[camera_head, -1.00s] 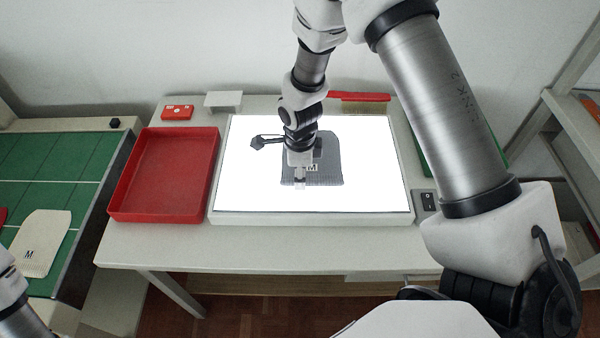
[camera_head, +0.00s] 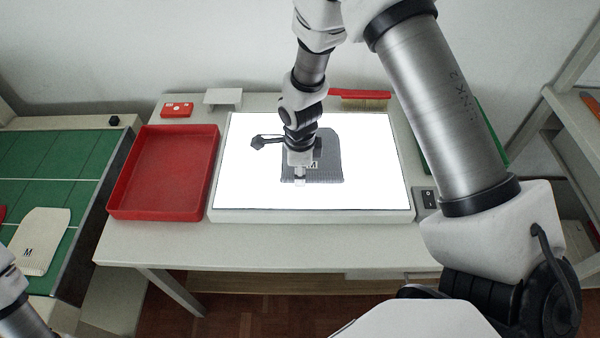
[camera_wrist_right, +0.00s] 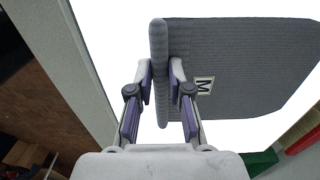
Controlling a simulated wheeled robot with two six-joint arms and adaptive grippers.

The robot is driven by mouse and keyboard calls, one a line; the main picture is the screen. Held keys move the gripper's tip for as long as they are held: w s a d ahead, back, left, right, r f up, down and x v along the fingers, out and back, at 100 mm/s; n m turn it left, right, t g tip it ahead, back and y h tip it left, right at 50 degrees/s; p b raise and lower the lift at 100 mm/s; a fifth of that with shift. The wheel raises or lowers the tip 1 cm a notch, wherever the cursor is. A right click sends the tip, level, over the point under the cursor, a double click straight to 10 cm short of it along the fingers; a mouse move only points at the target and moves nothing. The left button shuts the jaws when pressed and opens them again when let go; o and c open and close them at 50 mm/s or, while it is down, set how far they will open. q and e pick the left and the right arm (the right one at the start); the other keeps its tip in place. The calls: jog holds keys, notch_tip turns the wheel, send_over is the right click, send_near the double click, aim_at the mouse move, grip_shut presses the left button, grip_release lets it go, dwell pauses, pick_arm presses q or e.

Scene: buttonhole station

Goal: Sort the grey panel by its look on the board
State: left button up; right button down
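The grey ribbed panel (camera_head: 328,150) lies on the lit white board (camera_head: 380,190), with a small white M label near its front edge. My right gripper (camera_head: 300,180) is over the front left part of the panel, pointing down. In the right wrist view, a raised strip of the grey panel (camera_wrist_right: 240,60) stands between the two fingertips (camera_wrist_right: 160,75), which look closed on it from both sides. The M label (camera_wrist_right: 204,86) is just right of the fingers. My left gripper is out of view; only part of my left arm shows at the lower left.
An empty red tray (camera_head: 165,175) is left of the board. A red-handled brush (camera_head: 362,98) lies behind it, and a green tray (camera_head: 490,135) is partly hidden behind my right arm. A switch box (camera_head: 427,198) is at right. A cream panel (camera_head: 40,240) lies on the green table.

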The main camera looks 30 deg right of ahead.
dwell(0.5)
jog(key=shift+r+p, duration=1.95)
jog(key=shift+r, duration=0.6)
